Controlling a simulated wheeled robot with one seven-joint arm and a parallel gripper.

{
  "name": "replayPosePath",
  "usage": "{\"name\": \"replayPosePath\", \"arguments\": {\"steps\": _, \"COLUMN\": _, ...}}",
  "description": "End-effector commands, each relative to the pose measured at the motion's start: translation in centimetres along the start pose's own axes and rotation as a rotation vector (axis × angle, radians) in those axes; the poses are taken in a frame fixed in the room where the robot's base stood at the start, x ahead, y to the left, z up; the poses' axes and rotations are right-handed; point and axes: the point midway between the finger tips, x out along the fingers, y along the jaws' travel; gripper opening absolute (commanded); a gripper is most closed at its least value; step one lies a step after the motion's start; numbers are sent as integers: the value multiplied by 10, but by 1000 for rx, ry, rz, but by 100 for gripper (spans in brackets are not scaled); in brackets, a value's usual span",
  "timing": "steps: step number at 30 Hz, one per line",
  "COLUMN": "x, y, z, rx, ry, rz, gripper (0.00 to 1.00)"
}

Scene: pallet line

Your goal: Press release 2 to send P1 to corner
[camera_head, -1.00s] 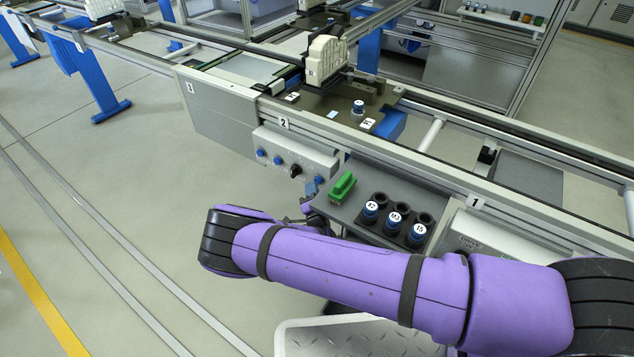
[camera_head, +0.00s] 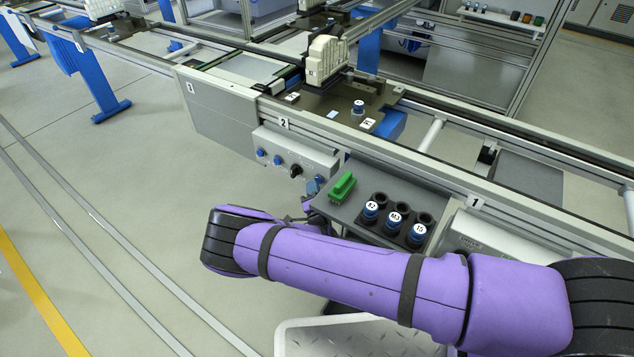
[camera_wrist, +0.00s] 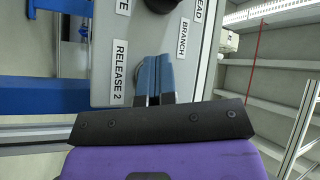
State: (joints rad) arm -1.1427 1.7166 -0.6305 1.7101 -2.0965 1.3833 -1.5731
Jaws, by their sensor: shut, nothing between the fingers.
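The station 2 control box (camera_head: 295,158) hangs on the front of the line, with blue buttons (camera_head: 261,153) and a black knob (camera_head: 295,170). My gripper (camera_head: 316,182) is at the box's right end. In the wrist view, my gripper's blue fingers (camera_wrist: 153,68) are shut and empty, pointing at the panel (camera_wrist: 110,30) beside the "RELEASE 2" label (camera_wrist: 119,72). The release 2 button itself is not clearly visible; I cannot tell whether the fingers touch it.
A grey shelf (camera_head: 350,215) right of the box holds a green block (camera_head: 342,187) and several labelled blue-topped cylinders (camera_head: 396,218). A rail (camera_head: 450,175) runs behind it. The floor at left (camera_head: 110,220) is clear.

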Motion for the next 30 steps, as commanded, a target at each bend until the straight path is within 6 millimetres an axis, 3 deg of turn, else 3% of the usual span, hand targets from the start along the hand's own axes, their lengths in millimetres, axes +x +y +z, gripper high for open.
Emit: {"name": "replayPosePath", "arguments": {"steps": 30, "x": -14, "y": -11, "z": 10, "rx": 0, "ry": 0, "rz": 0, "gripper": 0}}
